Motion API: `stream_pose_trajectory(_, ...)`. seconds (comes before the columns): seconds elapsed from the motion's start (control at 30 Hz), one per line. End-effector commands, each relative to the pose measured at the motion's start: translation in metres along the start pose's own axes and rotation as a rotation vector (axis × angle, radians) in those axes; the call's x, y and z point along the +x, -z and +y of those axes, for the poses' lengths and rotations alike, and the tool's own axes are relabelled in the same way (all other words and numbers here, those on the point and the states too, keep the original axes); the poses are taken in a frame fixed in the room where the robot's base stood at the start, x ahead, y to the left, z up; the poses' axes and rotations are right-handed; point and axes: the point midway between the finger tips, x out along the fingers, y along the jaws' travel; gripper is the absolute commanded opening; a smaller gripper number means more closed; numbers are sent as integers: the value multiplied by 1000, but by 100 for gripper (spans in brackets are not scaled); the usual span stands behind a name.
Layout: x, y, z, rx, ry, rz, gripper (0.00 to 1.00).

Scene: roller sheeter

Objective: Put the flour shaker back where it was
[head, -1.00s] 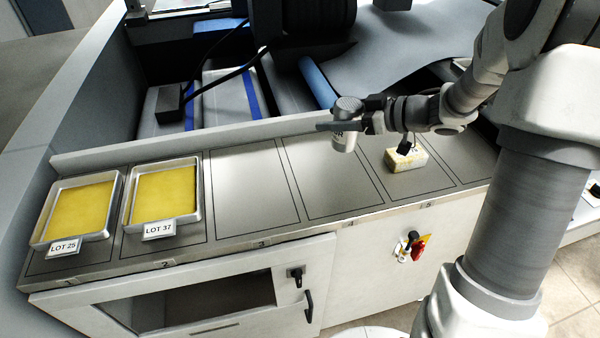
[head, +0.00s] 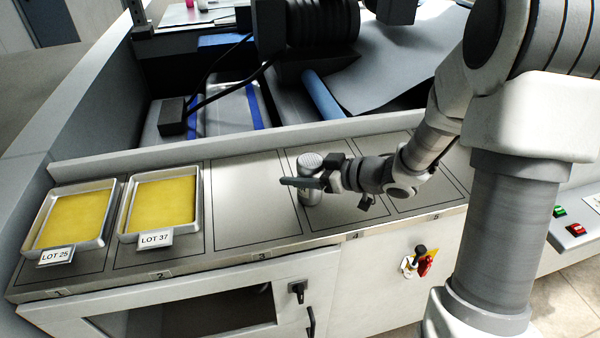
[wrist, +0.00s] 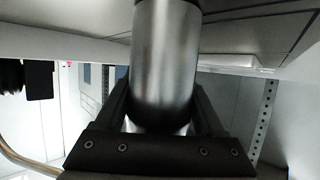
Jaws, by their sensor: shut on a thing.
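The flour shaker, a silver cylinder with a perforated top (head: 311,162), is upright in the head view, over the left part of the slot labelled 4. My gripper (head: 308,184) is shut around its side. In the wrist view the shaker's smooth metal body (wrist: 166,65) fills the space between the two dark fingers (wrist: 165,110). The shaker's base appears at or just above the grey worktop; I cannot tell whether it touches.
Two trays of yellow sheet, LOT 25 (head: 38,240) and LOT 37 (head: 133,228), occupy slots 1 and 2. Slot 3 (head: 250,205) is bare. A low ledge (head: 230,150) runs behind the slots. My arm covers much of slots 4 and 5.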

Motion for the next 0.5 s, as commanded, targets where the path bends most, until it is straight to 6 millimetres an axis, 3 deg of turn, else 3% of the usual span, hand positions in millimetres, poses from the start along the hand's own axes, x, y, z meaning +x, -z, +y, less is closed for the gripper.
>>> stream_pose_trajectory(0.23,1,-3,0,-1,0,1,3)
stream_pose_trajectory(0.27,1,-2,0,-1,0,0,75)
stream_pose_trajectory(0.4,1,-2,0,-1,0,0,100)
stream_pose_trajectory(0.5,1,-2,0,-1,0,0,100)
